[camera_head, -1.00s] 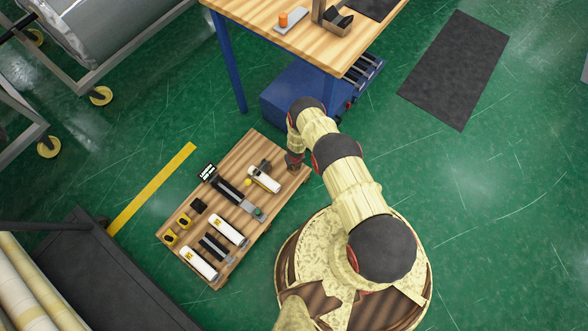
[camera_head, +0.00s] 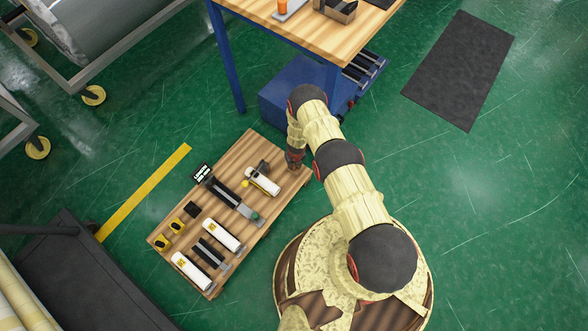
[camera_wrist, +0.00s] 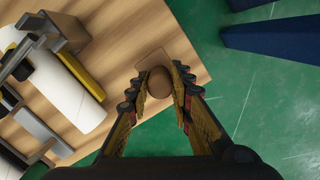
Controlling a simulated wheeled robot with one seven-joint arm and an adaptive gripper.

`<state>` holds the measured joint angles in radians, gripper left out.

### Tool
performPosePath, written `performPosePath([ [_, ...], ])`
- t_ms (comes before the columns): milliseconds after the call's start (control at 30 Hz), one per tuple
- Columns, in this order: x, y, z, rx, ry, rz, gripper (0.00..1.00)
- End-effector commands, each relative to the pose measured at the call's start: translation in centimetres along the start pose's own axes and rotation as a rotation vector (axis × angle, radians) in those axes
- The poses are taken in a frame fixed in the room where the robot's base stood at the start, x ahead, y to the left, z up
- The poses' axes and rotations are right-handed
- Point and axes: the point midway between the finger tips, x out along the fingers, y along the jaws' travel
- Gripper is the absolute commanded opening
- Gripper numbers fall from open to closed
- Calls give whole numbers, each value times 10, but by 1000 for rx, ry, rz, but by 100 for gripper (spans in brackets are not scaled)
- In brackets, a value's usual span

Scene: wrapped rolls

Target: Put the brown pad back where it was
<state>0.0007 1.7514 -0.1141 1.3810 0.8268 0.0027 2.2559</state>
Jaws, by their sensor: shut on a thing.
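The brown pad (camera_wrist: 148,62) shows in the wrist view as a thin square with a round brown knob (camera_wrist: 159,82) on top. It is at the corner of the low wooden table (camera_wrist: 118,40); I cannot tell whether it touches the wood. My gripper (camera_wrist: 158,92) has its fingers on either side of the knob and is shut on it. In the head view my gripper (camera_head: 294,164) is at the right corner of the low table, and the pad is hard to make out there.
A white cylinder (camera_head: 263,181) and a black and grey tool (camera_head: 235,199) lie near my gripper. A blue-legged workbench (camera_head: 337,45) stands behind. Green floor is open at right.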

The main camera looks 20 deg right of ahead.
Motion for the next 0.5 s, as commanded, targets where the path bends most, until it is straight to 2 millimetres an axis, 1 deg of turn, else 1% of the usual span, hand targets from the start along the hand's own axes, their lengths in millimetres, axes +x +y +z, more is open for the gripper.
performPosePath([
  [33,13,0,-2,0,1,0,0],
  [100,25,0,-3,0,0,1,0],
  [167,30,0,-4,0,-1,1,0],
  [233,33,0,-4,0,-2,1,0],
  [500,31,0,-4,0,-2,1,0],
])
